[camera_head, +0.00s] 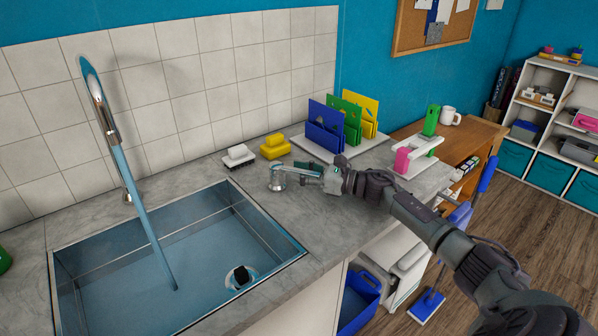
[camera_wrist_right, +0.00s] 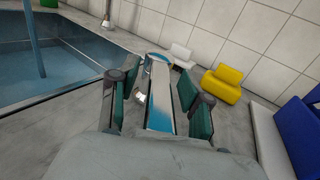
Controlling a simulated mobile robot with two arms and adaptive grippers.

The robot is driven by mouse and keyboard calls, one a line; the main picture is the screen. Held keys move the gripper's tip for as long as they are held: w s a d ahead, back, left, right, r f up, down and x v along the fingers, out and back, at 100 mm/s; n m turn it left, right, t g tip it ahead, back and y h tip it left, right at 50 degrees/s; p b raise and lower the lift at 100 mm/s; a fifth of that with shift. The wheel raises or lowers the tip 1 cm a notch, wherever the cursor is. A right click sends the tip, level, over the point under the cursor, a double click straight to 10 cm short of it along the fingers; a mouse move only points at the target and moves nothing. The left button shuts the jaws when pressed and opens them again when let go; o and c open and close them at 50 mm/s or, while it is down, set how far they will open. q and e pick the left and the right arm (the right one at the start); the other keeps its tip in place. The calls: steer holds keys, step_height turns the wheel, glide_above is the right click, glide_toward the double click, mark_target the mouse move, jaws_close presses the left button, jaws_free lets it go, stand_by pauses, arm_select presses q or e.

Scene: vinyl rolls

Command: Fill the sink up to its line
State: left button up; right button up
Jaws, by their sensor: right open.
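The metal sink (camera_head: 270,262) is set in the grey counter at left and holds bluish water (camera_head: 120,290). A stream of water (camera_head: 147,225) runs into it from the tall chrome faucet (camera_head: 101,105). A dark plug-like piece (camera_head: 241,275) shows near the sink's right end. I cannot make out a fill line. A chrome tap lever (camera_head: 278,178) stands on the counter right of the sink. My right gripper (camera_head: 312,174) is at the lever. In the right wrist view the lever (camera_wrist_right: 160,95) lies between its two open fingers, with gaps on both sides. My left gripper is not in view.
White (camera_head: 238,155) and yellow (camera_head: 275,146) sponge-like blocks sit behind the lever. A rack (camera_head: 345,145) with blue, green and yellow holders stands further right, near a pink-and-green item stand (camera_head: 417,155). A blue bin (camera_head: 358,300) is below the counter.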

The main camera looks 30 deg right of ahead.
mark_target(321, 176)
steer(key=v, duration=1.2)
